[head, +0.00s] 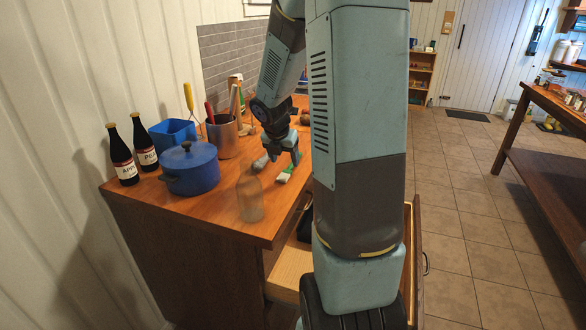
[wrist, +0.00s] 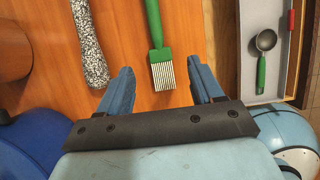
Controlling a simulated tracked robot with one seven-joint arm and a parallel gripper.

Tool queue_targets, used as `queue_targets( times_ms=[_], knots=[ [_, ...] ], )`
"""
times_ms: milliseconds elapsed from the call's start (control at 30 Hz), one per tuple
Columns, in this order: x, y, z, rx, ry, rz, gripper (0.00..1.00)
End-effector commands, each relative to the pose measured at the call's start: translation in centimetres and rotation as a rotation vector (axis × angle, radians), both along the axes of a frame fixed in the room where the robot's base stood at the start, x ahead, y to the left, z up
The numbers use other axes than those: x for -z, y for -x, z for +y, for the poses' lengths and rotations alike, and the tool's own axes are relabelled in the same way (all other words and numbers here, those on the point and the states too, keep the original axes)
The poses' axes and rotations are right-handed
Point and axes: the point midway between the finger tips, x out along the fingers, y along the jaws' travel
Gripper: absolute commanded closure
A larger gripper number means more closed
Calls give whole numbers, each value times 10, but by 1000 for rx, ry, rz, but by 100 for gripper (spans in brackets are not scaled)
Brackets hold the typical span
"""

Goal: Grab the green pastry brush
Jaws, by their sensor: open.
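The green pastry brush (wrist: 157,40) lies on the wooden counter, its pale bristle head (wrist: 162,72) pointing toward my gripper in the wrist view. In the head view the brush (head: 285,176) shows small, below my gripper (head: 278,156). In the wrist view my gripper (wrist: 162,84) is open, its two blue fingers apart, one on each side of the bristle end. Nothing is held between them. The far end of the brush's green handle runs out of the wrist view.
A speckled grey utensil (wrist: 88,45) lies left of the brush. A blue pot (head: 190,170), a glass (head: 250,198) and a utensil crock (head: 222,137) stand on the counter. An open drawer (head: 290,268) at the right holds a green-handled scoop (wrist: 262,60).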

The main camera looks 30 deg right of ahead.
Motion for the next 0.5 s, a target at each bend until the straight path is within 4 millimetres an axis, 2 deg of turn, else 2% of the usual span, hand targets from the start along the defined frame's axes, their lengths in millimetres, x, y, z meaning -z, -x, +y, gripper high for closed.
queue_targets(
  times_ms=[167,500],
  knots=[
    [8,-2,-3,0,-1,1,34],
    [43,-14,-15,1,-2,1,34]
  ],
)
